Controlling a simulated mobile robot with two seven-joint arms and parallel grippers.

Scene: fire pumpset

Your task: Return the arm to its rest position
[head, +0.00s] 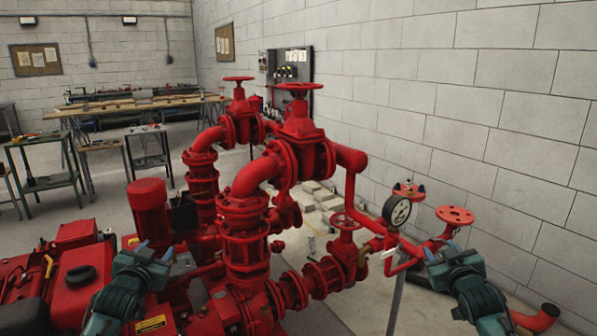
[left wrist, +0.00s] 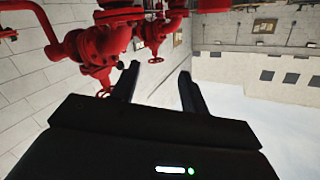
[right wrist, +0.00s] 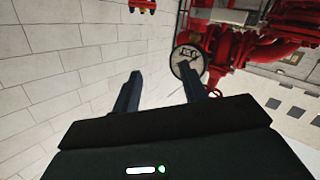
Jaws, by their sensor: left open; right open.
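My left gripper (head: 155,250) is open and empty at the lower left of the head view, over the red pump machinery. In the left wrist view its two dark fingers (left wrist: 157,84) stand apart with nothing between them. My right gripper (head: 441,252) is open and empty at the lower right of the head view, beside the pressure gauge and near the block wall. In the right wrist view its fingers (right wrist: 160,88) are spread, with the gauge behind the right finger. Whether either gripper touches the pipework cannot be told.
The red pumpset (head: 245,205) fills the middle. A pressure gauge (head: 397,210) and a red handwheel (head: 455,215) stand close to my right gripper. A white block wall (head: 500,130) runs along the right. Green tables (head: 45,140) and a workbench (head: 130,108) stand at the back left.

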